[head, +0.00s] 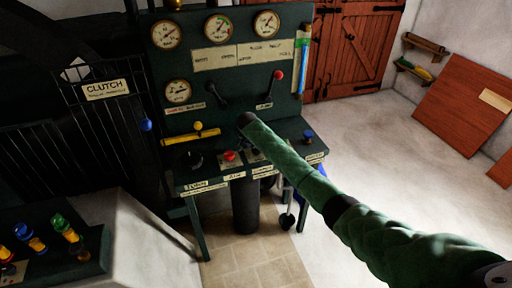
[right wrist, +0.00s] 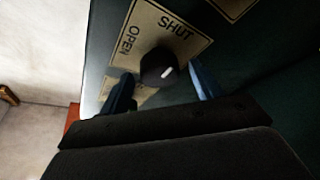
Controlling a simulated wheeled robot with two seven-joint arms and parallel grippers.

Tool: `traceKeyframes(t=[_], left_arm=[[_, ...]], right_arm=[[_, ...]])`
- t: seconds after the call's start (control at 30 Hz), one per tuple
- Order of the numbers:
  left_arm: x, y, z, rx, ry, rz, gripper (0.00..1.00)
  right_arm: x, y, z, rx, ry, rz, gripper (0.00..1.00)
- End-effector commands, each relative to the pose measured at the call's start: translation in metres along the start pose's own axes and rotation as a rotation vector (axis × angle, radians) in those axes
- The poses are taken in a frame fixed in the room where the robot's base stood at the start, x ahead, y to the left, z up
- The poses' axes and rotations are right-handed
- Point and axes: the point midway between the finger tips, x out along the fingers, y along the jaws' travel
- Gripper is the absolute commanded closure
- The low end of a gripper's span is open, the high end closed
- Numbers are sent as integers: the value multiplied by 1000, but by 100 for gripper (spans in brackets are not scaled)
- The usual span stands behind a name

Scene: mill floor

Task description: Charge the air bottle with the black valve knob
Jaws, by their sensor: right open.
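The black valve knob (right wrist: 157,68) with a white mark shows in the right wrist view, on a tan plate (right wrist: 172,30) lettered OPEN and SHUT. My right gripper (right wrist: 161,74) is open, with one blue finger on each side of the knob; I cannot tell whether they touch it. In the head view, my green-sleeved right arm reaches the console (head: 222,120), with the right gripper (head: 244,120) at its dark far end; its fingers are not clear there. A dark upright cylinder (head: 245,207), likely the air bottle, stands under the console. My left gripper is out of view.
Several gauges (head: 218,27) and a red-topped lever (head: 276,76) are on the upright panel. A yellow bar (head: 190,137), red button (head: 230,156) and blue knob (head: 308,134) are on the console. A CLUTCH gate (head: 107,90) stands left.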

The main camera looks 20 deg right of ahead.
Motion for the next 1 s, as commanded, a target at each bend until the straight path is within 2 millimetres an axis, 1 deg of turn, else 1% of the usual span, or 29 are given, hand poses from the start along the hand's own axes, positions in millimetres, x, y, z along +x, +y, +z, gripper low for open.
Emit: traceKeyframes(t=[0.17,0.27,0.4,0.6,0.8,1.0], left_arm=[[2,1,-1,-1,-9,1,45],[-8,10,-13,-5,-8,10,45],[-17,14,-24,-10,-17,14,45],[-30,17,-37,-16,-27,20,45],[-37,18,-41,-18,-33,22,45],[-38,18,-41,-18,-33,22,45]], right_arm=[[-8,-1,1,0,0,-1,36],[-21,-1,1,-1,1,-2,36],[-42,-1,1,0,0,-3,36],[-66,-1,0,0,0,-2,36],[-77,0,0,1,0,0,36],[-78,0,0,0,0,0,36]])
